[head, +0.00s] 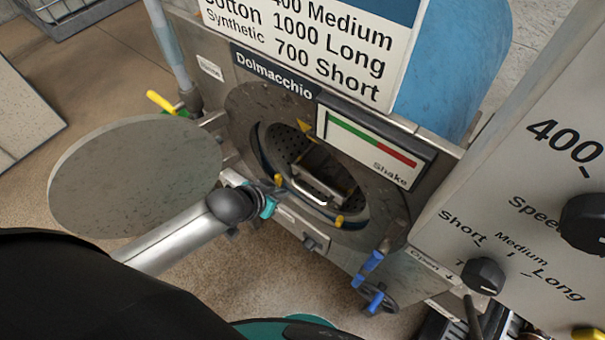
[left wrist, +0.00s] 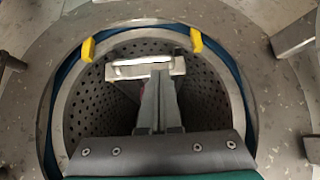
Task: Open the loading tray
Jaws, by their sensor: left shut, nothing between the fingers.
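The loading tray (head: 325,180) is a metal piece with a bar handle inside the round drum opening of the machine. In the left wrist view its bright handle (left wrist: 128,70) spans the upper part of the perforated drum. My left gripper (head: 284,189) is at the left side of the opening. Its fingers are shut and empty. In the left wrist view the fingertips (left wrist: 159,76) overlap the right part of the handle; whether they touch it I cannot tell. Most of the tray behind the handle is hidden. My right gripper is not in view.
The round door (head: 130,175) stands swung open at the left. Yellow tabs (left wrist: 196,40) sit on the opening's rim. Blue-handled valves (head: 370,265) stick out at the lower right. A control panel (head: 530,190) with knobs stands at the right.

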